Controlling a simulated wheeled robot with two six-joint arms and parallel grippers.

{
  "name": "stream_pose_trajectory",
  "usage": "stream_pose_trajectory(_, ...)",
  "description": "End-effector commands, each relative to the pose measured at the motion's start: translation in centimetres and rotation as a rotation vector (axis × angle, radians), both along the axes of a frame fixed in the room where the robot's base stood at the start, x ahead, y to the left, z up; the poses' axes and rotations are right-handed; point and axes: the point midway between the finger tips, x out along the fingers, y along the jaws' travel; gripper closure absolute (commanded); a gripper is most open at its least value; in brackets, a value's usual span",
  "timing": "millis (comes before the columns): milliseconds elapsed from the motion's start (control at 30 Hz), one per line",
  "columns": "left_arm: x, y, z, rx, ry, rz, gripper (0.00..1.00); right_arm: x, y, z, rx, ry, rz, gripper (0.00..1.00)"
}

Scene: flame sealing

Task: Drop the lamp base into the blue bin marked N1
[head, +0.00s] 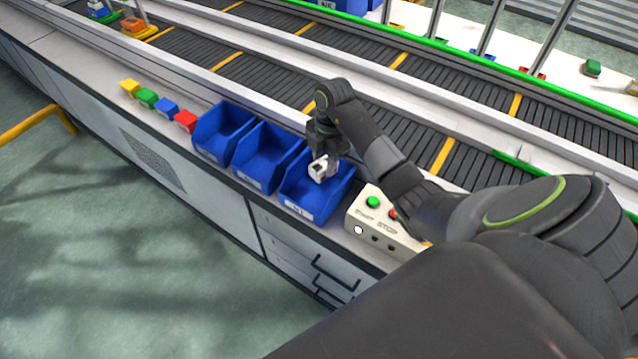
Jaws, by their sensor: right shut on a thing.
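The blue bin marked N1 (298,205) is the rightmost of three blue bins on the white bench. My right gripper (318,158) points down over this bin. It is shut on a small white and grey piece, the lamp base (321,170), which shows above the bin's opening. I cannot tell how far the piece is above the bin floor. My left gripper does not show.
Two more blue bins (221,131) (264,157) stand to the left. Yellow, green, blue and red blocks (167,106) lie beyond them. A control box (377,222) with START and STOP buttons is close on the right. A conveyor (270,85) runs behind.

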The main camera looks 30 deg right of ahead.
Motion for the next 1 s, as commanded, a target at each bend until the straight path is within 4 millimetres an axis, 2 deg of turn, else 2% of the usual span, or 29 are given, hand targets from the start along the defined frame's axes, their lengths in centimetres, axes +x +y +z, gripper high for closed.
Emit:
stream_pose_trajectory(300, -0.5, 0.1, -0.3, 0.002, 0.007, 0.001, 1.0, 0.0, 0.0, -0.3, 0.0, 0.0, 0.0, 0.87)
stream_pose_trajectory(333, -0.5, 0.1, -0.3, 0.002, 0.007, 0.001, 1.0, 0.0, 0.0, -0.3, 0.0, 0.0, 0.0, 0.6)
stream_pose_trajectory(500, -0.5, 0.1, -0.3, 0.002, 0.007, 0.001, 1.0, 0.0, 0.0, -0.3, 0.0, 0.0, 0.0, 0.39)
stream_pose_trajectory(833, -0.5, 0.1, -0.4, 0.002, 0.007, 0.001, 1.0, 0.1, 0.0, 0.0, 0.0, -0.002, 0.0, 0.39)
stream_pose_trajectory(1000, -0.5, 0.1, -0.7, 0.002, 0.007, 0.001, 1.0, 0.2, -0.4, 2.2, -0.002, -0.005, 0.0, 0.39)
